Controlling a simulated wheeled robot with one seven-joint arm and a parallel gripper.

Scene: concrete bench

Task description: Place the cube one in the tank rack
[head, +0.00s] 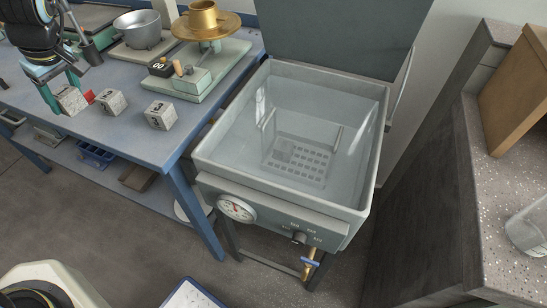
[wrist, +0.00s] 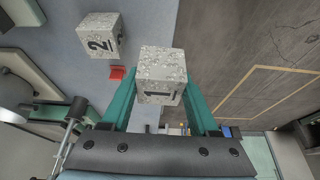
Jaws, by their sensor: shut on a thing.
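Cube one (wrist: 161,72), a speckled grey concrete cube marked 1, is between the teal fingers of my gripper (wrist: 158,98) in the wrist view. In the head view my gripper (head: 62,92) is at the upper left, shut on this cube (head: 72,101), by the blue bench's front edge. I cannot tell how far it is above the bench top. The water tank (head: 208,150), a grey open box, stands right of the bench with its lid up. The perforated rack (head: 312,172) lies in the water at its bottom. A darker square patch shows at the rack's left rear.
Cube two (head: 112,102) and another marked cube (head: 160,116) stand on the bench (head: 140,150). A small red object (head: 88,97) lies beside cube two. A scale with a brass pan (head: 205,20) and a metal bowl (head: 138,28) stand behind. The tank's raised lid (head: 340,35) is at its back.

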